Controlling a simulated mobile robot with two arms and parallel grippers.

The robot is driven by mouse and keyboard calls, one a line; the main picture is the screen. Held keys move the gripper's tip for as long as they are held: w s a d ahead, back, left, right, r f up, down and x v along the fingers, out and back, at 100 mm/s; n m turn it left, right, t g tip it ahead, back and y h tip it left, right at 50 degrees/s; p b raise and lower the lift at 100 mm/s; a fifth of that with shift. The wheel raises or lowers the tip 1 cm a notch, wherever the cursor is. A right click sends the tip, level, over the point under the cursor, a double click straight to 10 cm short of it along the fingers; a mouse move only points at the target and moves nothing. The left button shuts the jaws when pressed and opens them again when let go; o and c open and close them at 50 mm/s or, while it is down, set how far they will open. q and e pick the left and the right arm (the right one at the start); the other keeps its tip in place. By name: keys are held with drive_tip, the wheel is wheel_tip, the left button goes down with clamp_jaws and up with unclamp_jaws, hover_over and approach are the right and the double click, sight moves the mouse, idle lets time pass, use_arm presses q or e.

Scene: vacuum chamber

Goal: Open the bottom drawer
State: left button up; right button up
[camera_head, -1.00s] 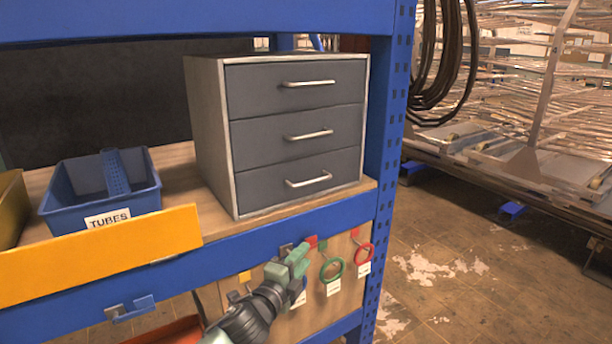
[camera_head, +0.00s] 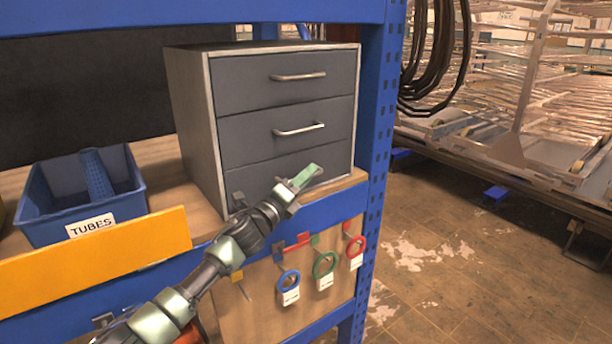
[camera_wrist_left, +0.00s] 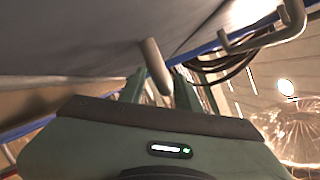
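The grey drawer cabinet (camera_head: 190,120) stands on the shelf with three drawers, each flush with its front. The bottom drawer (camera_head: 255,175) is partly covered by my left gripper (camera_head: 303,178), which is in front of it where its handle is. That handle is hidden in the head view. In the left wrist view, a grey bar handle (camera_wrist_left: 155,65) lies between the two green fingers of my left gripper (camera_wrist_left: 159,90). The fingers are apart, with a gap beside the bar. Another handle (camera_wrist_left: 265,38) shows at the upper right. My right gripper is not in view.
A blue bin labelled TUBES (camera_head: 80,195) stands left of the cabinet, behind a yellow rail (camera_head: 95,255). Coloured rings (camera_head: 324,263) hang on a panel below the shelf. A blue post (camera_head: 378,150) rises right of the cabinet. Open floor lies farther right.

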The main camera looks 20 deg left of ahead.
use_arm(q)
drive_tip(key=shift+w, duration=0.1)
clamp_jaws()
idle(1.4)
